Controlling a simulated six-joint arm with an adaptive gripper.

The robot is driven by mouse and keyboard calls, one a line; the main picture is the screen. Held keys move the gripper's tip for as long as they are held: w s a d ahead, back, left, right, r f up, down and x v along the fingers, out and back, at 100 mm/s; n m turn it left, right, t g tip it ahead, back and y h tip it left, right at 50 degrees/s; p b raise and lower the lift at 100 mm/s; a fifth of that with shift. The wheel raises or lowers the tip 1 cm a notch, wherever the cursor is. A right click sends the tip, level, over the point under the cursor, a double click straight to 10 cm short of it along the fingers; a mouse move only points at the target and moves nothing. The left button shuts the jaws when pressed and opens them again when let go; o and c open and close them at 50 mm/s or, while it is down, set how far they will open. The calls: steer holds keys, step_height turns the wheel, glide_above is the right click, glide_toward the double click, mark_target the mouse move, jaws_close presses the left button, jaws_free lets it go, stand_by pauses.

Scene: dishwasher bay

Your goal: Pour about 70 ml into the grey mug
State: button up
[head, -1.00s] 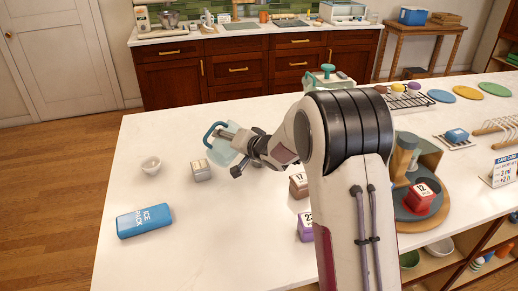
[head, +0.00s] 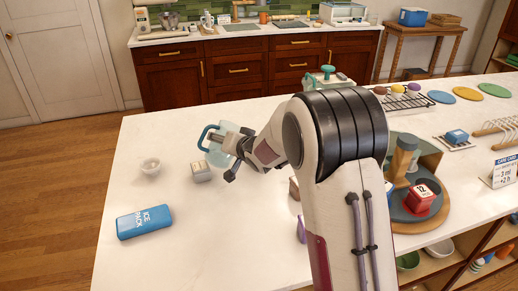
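A translucent pale-blue jug (head: 221,148) with a blue handle (head: 205,138) is above the counter, left of the arm. My gripper (head: 236,153) is at the jug's right side, its dark fingers around it and apparently closed on it. The jug's level of liquid cannot be made out. I cannot pick out a grey mug; it may be hidden behind my arm. Small cups (head: 397,89) in several colours sit on a wire rack at the back right.
A small white bowl (head: 150,167), a pale labelled block (head: 201,172) and a blue ice pack (head: 144,222) lie on the left of the white counter (head: 200,260). A turntable with a red block (head: 421,198) stands right of my arm. The front-left counter is clear.

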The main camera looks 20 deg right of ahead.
steer(key=shift+s+a+r+n+t+h+b, duration=0.2)
steer(key=shift+a+r+n+t+h+b, duration=0.15)
steer(key=shift+a+r+n+h, duration=0.4)
stand_by(0.5)
steer(key=shift+s+a+n+h+b, duration=0.15)
steer(key=shift+a+n+h+b, duration=0.3)
steer(key=shift+a+n+b, duration=0.3)
stand_by(0.3)
steer(key=shift+s+a+r+n+t+h, duration=0.15)
steer(key=shift+a+r+n+t+h, duration=0.1)
steer(key=shift+a+r+n+h, duration=0.25)
stand_by(0.7)
stand_by(0.3)
